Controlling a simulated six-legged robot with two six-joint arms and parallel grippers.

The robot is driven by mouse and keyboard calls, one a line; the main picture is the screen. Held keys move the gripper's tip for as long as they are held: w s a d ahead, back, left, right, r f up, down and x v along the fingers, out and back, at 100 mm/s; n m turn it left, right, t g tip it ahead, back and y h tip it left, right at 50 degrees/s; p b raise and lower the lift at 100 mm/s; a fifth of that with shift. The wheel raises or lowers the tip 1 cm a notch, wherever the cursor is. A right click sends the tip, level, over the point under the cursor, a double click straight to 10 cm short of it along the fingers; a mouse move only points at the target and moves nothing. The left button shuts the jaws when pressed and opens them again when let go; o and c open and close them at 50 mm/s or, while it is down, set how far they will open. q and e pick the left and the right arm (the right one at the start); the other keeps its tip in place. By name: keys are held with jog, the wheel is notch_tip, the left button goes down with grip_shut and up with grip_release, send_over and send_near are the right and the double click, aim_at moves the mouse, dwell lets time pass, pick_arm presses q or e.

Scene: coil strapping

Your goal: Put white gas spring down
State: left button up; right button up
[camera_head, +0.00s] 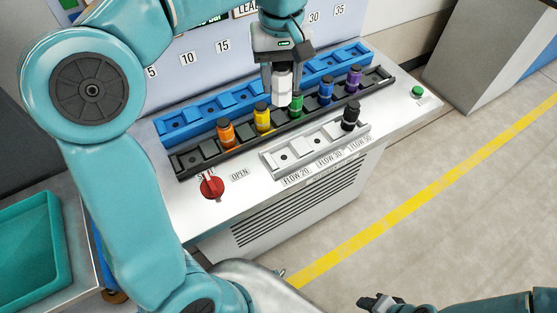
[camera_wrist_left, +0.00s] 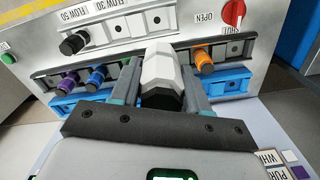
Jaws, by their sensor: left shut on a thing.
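My left gripper (camera_head: 283,75) is shut on the white gas spring (camera_head: 282,92), a faceted white piece held upright. In the left wrist view the white gas spring (camera_wrist_left: 161,68) sits between the two fingers (camera_wrist_left: 160,88), with a dark end toward the camera. In the head view it is over the rails, close behind the green piece (camera_head: 296,104); I cannot tell whether it touches a rail. The blue rail (camera_head: 215,108) lies behind the black rail (camera_head: 192,160). My right gripper (camera_head: 378,302) is at the bottom right, away from the bench; its jaws are unclear.
Orange (camera_head: 226,134), yellow (camera_head: 262,116), blue (camera_head: 326,90) and purple (camera_head: 354,77) pieces stand on the black rail. A black piece (camera_head: 350,115) stands on the grey front rail (camera_head: 287,163). A red knob (camera_head: 212,187) and green button (camera_head: 418,91) are on the bench top. A teal tray (camera_head: 40,250) is lower left.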

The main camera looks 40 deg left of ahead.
pick_arm(q)
jog(key=shift+w+d+f, duration=0.15)
jog(key=shift+d+f, duration=0.1)
jog(key=shift+f, duration=0.1)
jog(key=shift+w+d+f+b, duration=0.1)
jog(key=shift+f+b, duration=0.45)
jog(key=shift+f, duration=4.35)
jog(key=shift+d+f+b, duration=0.1)
jog(key=shift+f+b, duration=0.45)
jog(key=shift+f, duration=4.35)
jog(key=shift+f, duration=0.25)
jog(key=o, duration=1.3)
jog(key=shift+r, duration=0.1)
